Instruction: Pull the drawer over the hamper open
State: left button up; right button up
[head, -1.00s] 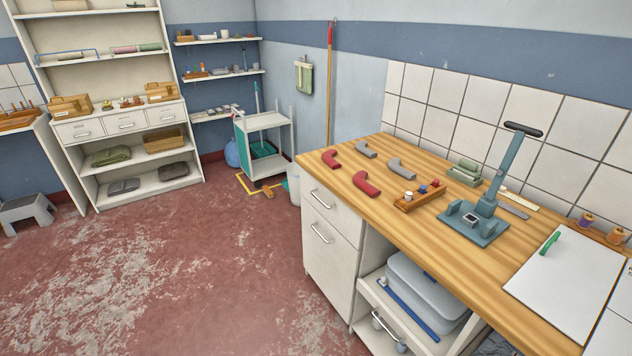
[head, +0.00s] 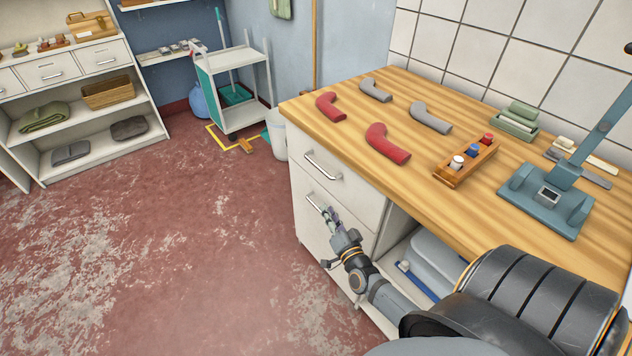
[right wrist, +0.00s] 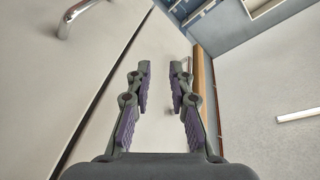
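The white drawer (head: 335,180) is the upper front of the cabinet under the worktop, with a metal bar handle (head: 322,165). It looks shut. Below it is the taller hamper front (head: 338,235), with its own handle, partly hidden by my gripper. My right gripper (head: 328,214) is in front of the hamper front, below the drawer handle, at the height of the lower handle. In the right wrist view its fingers (right wrist: 160,88) stand apart with nothing held between them. A metal handle (right wrist: 75,18) shows on a pale panel at upper left there. My left gripper is out of view.
The wooden worktop (head: 400,110) above carries red and grey pipe-like pieces, a small wooden rack (head: 465,162) and a blue-grey press (head: 550,195). An open bay with a grey bin (head: 440,258) is right of the cabinet.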

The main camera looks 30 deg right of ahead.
aim_at(319, 167)
notch_tip(319, 167, up, 7)
jog(key=m+t+h, duration=0.2)
jog(key=m, duration=0.1)
jog(key=x, duration=1)
jog(key=shift+d+f+b, duration=0.1)
jog(key=shift+d+b, duration=0.05)
jog(key=shift+b, duration=0.15)
jog(key=shift+w+d, duration=0.1)
jog(key=shift+w, duration=0.5)
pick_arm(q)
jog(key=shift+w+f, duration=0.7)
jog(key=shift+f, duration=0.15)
pick_arm(e)
jog(key=shift+c, duration=0.2)
grip_shut()
